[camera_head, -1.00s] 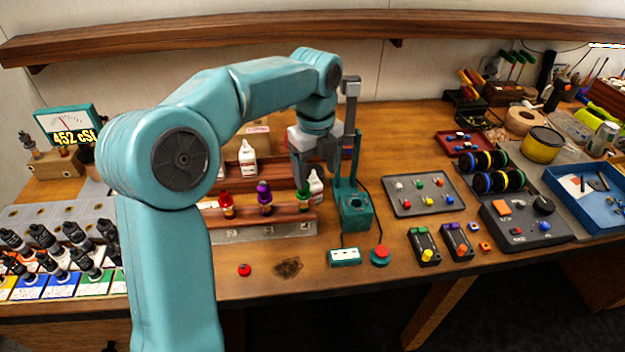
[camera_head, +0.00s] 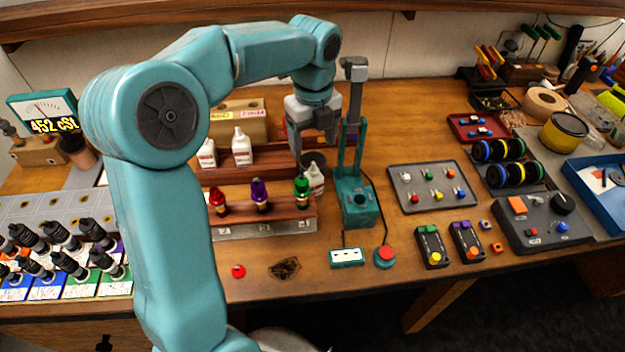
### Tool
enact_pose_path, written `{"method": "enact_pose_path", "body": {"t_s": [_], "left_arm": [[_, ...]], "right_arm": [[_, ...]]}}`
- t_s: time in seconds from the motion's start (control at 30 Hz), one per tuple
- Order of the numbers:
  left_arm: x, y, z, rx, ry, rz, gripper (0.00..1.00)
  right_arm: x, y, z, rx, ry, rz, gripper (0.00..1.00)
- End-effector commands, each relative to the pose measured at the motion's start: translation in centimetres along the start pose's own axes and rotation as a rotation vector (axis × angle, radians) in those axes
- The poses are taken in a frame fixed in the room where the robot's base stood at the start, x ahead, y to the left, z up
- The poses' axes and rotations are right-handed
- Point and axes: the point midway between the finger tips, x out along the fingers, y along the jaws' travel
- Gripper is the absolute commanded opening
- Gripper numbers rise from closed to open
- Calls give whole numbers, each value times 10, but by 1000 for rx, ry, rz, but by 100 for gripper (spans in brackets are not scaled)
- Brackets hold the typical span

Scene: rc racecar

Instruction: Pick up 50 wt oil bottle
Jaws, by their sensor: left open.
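Three white bottles stand around the wooden rack: one (camera_head: 241,147) and another (camera_head: 207,153) on its back step, and a third (camera_head: 314,178) at its right end, tilted slightly. Their labels are too small for me to tell which is 50 wt. My left gripper (camera_head: 312,150) is open and empty, pointing down just above and behind the right-hand bottle, apparently not touching it. My left arm covers the rack's left side. My right gripper is not in view.
Red (camera_head: 218,201), purple (camera_head: 260,195) and green (camera_head: 302,190) topped pieces stand on the rack's front step. A teal press-like stand (camera_head: 355,200) rises close to the right of my gripper.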

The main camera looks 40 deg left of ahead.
Motion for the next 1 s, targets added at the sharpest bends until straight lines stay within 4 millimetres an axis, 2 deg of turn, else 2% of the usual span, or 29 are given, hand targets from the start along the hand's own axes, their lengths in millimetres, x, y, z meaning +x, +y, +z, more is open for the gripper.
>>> {"method": "enact_pose_path", "body": {"t_s": [0.03, 0.1, 0.3, 0.47, 0.7, 0.8, 1.0], "left_arm": [[15, 2, -1, 0, 3, 6, 72], [31, 1, -1, 0, 3, 6, 72], [64, 0, -1, 0, 1, 3, 72], [75, 0, 1, -1, 1, 2, 72], [112, 0, 7, 0, 2, 5, 72], [121, -1, 7, 0, 1, 2, 72], [124, -1, 8, -1, 0, 0, 72]], "right_arm": [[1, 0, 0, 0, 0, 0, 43], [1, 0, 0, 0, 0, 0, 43], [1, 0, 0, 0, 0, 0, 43], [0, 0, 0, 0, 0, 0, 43], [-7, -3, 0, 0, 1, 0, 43], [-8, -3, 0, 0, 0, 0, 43], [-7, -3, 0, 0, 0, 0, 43]]}}
